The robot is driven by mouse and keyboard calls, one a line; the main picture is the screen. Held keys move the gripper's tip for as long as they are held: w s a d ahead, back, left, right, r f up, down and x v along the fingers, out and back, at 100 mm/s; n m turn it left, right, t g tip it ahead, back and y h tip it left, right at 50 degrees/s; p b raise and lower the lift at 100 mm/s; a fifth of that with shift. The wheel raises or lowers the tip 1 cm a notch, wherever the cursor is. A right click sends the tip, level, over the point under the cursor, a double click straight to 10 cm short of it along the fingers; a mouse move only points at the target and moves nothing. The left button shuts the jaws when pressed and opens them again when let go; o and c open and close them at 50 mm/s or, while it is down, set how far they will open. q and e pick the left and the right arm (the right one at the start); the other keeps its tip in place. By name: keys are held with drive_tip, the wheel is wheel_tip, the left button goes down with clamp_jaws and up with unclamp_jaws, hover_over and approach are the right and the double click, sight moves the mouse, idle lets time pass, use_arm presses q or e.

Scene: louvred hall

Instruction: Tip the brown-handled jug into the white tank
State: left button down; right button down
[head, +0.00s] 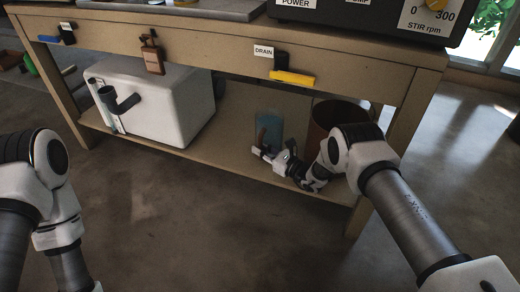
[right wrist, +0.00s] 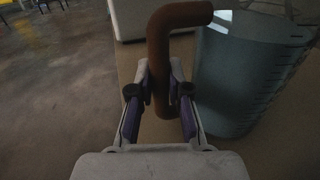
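The jug (head: 270,124) is a clear bluish vessel with a brown handle, upright on the bench's lower shelf. In the right wrist view the jug (right wrist: 240,75) stands right of the fingers, its bent brown handle (right wrist: 160,50) between them. My right gripper (head: 262,152) reaches in under the bench top; its fingertips (right wrist: 160,80) close on the handle from both sides. The white tank (head: 150,100) stands on the same shelf to the left, with a dark grey spout-like part on its front. My left gripper is out of view; only its arm shows.
A brown bin-like vessel (head: 335,115) stands on the shelf right of the jug, partly behind my right arm. The bench top (head: 220,42) overhangs the shelf, with a DRAIN label and yellow handle (head: 292,78) on its front. Shelf space between tank and jug is clear.

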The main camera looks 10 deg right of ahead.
sight(261, 139)
drive_tip(key=shift+r, duration=0.15)
drive_tip(key=shift+r+p, duration=1.65)
drive_tip(key=shift+r, duration=0.35)
drive_tip(key=shift+f, duration=0.1)
